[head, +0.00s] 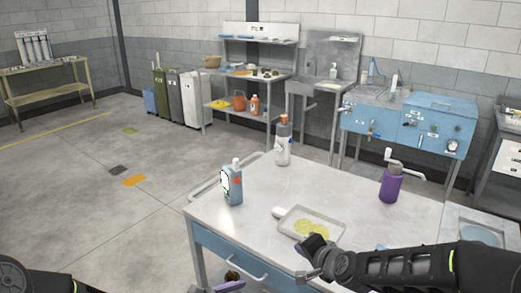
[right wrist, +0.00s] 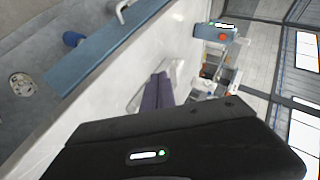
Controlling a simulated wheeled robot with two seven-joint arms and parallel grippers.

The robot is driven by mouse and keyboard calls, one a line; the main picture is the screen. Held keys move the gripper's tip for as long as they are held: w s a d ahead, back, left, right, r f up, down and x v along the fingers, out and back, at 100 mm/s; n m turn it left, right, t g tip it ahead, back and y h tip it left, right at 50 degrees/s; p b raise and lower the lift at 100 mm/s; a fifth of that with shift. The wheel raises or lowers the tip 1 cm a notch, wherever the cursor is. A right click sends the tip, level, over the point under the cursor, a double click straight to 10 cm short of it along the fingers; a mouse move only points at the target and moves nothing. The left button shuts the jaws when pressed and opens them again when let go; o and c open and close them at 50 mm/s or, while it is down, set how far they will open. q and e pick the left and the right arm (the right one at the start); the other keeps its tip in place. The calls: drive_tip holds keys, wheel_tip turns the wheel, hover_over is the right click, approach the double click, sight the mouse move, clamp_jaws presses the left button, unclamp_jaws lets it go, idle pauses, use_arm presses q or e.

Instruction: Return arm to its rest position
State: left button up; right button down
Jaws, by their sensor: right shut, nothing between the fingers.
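My right arm comes in from the right over the near part of the table (head: 262,190). Its gripper (head: 302,276) is beside the near edge of a shallow tray (head: 336,217) that has yellow-green patches in it. In the right wrist view its purple-grey fingers (right wrist: 155,95) are together, with nothing between them. My left arm shows at the bottom left corner. A small purple-grey piece, perhaps the left gripper's tip (head: 229,286), shows at the bottom edge; its jaw state is unclear.
A blue drawer (head: 235,258) with a handle is at the table's front. Workbenches line the back wall.

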drive_tip(key=s+a+f+n+g, duration=0.1)
drive_tip(key=s+f+n+g, duration=0.2)
drive_tip(key=s+f, duration=0.75)
drive_tip(key=s+a+f+n+g, duration=0.3)
drive_tip(key=s+f, duration=0.4)
drive_tip(key=f, duration=0.6)
use_arm(q)
drive_tip(key=s+a+f+m+g+y, duration=0.2)
drive_tip(key=s+f+m+g+y, duration=0.1)
drive_tip(key=s+f+m, duration=0.8)
drive_tip(key=s+a+f+m+g+y, duration=0.1)
drive_tip(key=s+f+m+g+y, duration=0.3)
drive_tip(key=s+f+m, duration=0.7)
drive_tip(key=shift+s+a+f+g+y, duration=0.2)
drive_tip(key=shift+s+a+g+y, duration=0.15)
drive_tip(key=shift+s, duration=0.85)
use_arm(e)
drive_tip(key=s+f+n+g, duration=0.1)
drive_tip(key=s+f, duration=0.3)
drive_tip(key=s, duration=0.4)
drive_tip(key=s+f+g, duration=0.3)
drive_tip(key=s+f, duration=0.1)
drive_tip(key=s, duration=0.4)
drive_tip(key=shift+f+n, duration=0.3)
drive_tip(key=shift+n, duration=0.1)
